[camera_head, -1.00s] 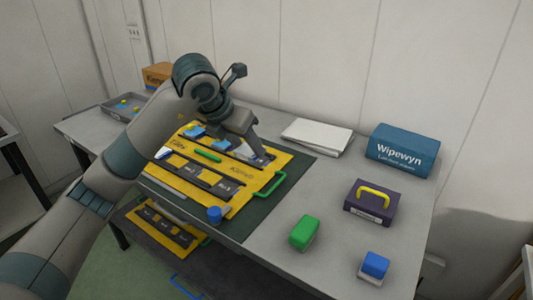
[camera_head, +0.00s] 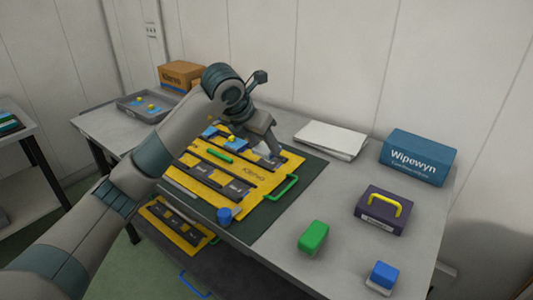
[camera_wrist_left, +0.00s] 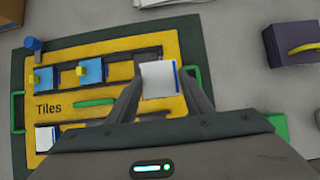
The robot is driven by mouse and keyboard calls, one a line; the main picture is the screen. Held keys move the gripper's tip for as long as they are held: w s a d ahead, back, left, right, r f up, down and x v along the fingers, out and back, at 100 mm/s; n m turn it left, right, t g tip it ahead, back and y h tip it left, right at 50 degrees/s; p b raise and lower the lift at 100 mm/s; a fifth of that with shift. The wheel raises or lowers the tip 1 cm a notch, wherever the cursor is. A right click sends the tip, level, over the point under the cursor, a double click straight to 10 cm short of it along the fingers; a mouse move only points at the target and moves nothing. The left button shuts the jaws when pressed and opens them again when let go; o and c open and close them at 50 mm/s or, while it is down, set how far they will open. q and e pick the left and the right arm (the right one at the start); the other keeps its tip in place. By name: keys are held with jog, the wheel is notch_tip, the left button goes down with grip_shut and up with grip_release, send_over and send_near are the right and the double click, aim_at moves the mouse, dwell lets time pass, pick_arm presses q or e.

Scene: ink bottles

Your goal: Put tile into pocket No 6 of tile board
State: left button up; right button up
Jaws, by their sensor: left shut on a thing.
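My left gripper (camera_head: 270,150) is shut on a white tile with a blue edge (camera_wrist_left: 159,79). It holds the tile over the far right part of the yellow tile board (camera_head: 207,193); a gap beneath it cannot be judged. A dark pocket (camera_wrist_left: 148,54) shows just beyond the tile in the wrist view. Another white tile with a blue edge (camera_wrist_left: 45,138) lies in the board's other row. Dark labelled pockets (camera_head: 231,191) show in the head view. Their numbers are too small to read.
Green handles (camera_head: 283,188) stick out at the board's ends. A blue cylinder (camera_head: 224,215) stands at its near edge. A white stack (camera_head: 331,140), teal Wipewyn box (camera_head: 417,158), purple case (camera_head: 380,214), green block (camera_head: 313,237) and blue block (camera_head: 383,275) stand to the right.

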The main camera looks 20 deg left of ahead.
pick_arm(q)
send_over(266, 164)
notch_tip(266, 164, down, 4)
jog(key=shift+p, duration=0.4)
pick_arm(e)
jog(key=shift+s+d+f, duration=0.1)
jog(key=shift+s+f, duration=0.15)
jog(key=shift+f, duration=0.4)
jog(key=shift+s+d+f, duration=0.1)
jog(key=shift+s+f, duration=0.15)
jog(key=shift+f, duration=0.35)
pick_arm(q)
jog(key=shift+f, duration=0.35)
notch_tip(266, 164, down, 3)
jog(key=shift+r+p, duration=0.1)
jog(key=shift+p, duration=0.3)
jog(key=shift+f, duration=0.2)
pick_arm(e)
jog(key=shift+w+f, duration=0.1)
jog(key=shift+f, duration=0.4)
pick_arm(q)
jog(key=shift+f, duration=0.1)
pick_arm(e)
jog(key=shift+f, duration=0.1)
